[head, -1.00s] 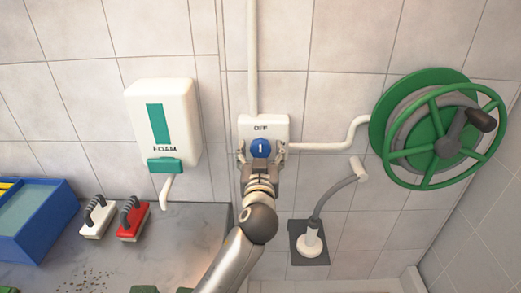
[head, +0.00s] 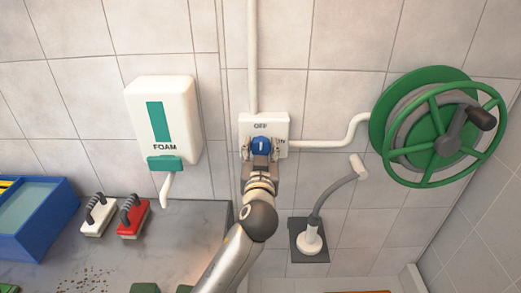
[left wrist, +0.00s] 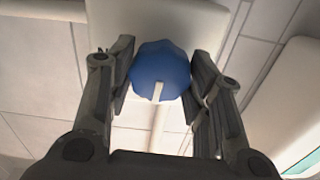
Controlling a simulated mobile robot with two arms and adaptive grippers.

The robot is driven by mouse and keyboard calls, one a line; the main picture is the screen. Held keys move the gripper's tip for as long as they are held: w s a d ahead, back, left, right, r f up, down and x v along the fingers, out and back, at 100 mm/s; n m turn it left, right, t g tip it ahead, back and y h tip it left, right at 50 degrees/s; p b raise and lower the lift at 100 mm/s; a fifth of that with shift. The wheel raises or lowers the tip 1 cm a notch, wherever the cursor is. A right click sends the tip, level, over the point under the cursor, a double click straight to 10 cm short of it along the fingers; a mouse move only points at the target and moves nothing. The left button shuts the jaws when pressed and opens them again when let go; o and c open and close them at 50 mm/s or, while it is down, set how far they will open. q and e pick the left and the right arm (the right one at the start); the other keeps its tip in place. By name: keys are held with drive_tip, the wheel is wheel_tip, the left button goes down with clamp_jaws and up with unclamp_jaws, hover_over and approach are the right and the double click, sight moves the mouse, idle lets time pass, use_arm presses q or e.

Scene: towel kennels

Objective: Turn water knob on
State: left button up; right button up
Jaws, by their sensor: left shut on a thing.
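The water knob (head: 261,145) is blue and round with a white mark. It sits on a white wall box (head: 248,124) labelled OFF at the top, with a partly covered label at its right side. The white mark points up toward OFF. My left gripper (head: 261,152) is at the box, shut on the knob with one finger on each side. In the left wrist view the knob (left wrist: 161,72) shows between the two dark fingers, its mark pointing down in that picture. My right gripper is not in view.
A foam dispenser (head: 162,120) hangs left of the box. A green hose reel (head: 440,130) is at the right, joined by a white pipe (head: 335,146). Brushes (head: 133,220) and a blue bin (head: 35,225) are at lower left.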

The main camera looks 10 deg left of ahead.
use_arm(q)
drive_tip(key=m+p, duration=0.1)
drive_tip(key=m, duration=0.1)
drive_tip(key=shift+m, duration=0.4)
drive_tip(key=m+p, duration=0.2)
drive_tip(key=m, duration=0.3)
drive_tip(key=shift+r+m, duration=0.15)
drive_tip(key=shift+m, duration=0.15)
drive_tip(key=m+p, duration=0.2)
drive_tip(key=m, duration=0.2)
drive_tip(key=shift+p, duration=0.4)
drive_tip(key=shift+m+p, duration=1.1)
drive_tip(key=shift+m, duration=1.3)
drive_tip(key=o, duration=1)
drive_tip(key=s, duration=0.4)
drive_tip(key=s+d, duration=0.1)
drive_tip(key=s, duration=0.3)
drive_tip(key=s+d, duration=0.1)
drive_tip(key=s, duration=0.2)
drive_tip(key=shift+s+d, duration=0.2)
drive_tip(key=shift+s, duration=0.2)
